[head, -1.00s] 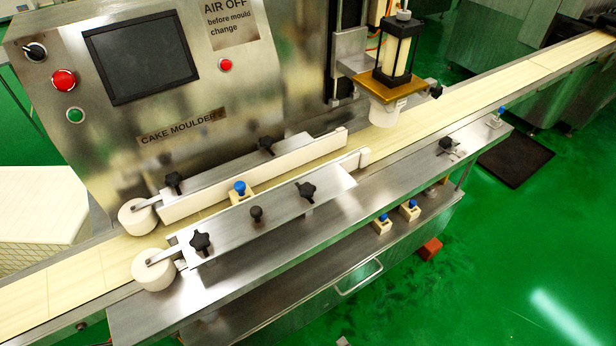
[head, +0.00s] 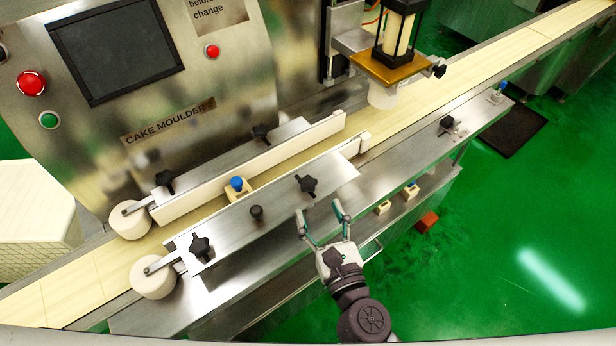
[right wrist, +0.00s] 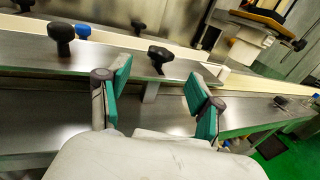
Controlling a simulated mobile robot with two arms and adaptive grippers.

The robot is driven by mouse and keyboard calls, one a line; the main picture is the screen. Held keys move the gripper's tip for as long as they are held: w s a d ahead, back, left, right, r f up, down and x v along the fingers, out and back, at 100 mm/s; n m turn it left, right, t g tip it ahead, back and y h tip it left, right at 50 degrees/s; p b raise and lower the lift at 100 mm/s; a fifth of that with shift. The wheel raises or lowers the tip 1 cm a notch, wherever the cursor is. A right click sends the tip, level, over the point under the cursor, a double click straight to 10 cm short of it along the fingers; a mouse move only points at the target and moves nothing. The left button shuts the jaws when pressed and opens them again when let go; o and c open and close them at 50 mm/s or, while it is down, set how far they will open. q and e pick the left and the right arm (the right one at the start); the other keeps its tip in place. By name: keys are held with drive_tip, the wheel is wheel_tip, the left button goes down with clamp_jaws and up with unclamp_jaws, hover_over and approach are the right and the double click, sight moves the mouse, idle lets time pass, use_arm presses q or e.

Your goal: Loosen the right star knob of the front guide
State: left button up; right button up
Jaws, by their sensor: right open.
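The front guide (head: 235,225) is a flat metal plate beside the belt. Its right star knob (head: 307,185) is black and stands near the plate's right end. The left star knob (head: 200,247) is at the other end, with a small round black knob (head: 256,212) between them. My right gripper (head: 319,208) is open and empty, just in front of the right star knob and apart from it. In the right wrist view the right star knob (right wrist: 158,55) shows beyond and between the open fingers (right wrist: 158,80). My left gripper is not in view.
The rear guide (head: 225,165) has two more black knobs. A blue-topped block (head: 237,184) sits between the guides. White rollers (head: 152,278) stand at the guides' left ends. A nozzle unit (head: 390,75) hangs over the belt at the right. The metal shelf in front is mostly clear.

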sight(311, 192)
drive_tip(key=p+x, duration=0.1)
drive_tip(key=x, duration=0.6)
drive_tip(key=shift+w+f, duration=0.1)
drive_tip(key=shift+w, duration=0.25)
drive_tip(key=c, duration=1.2)
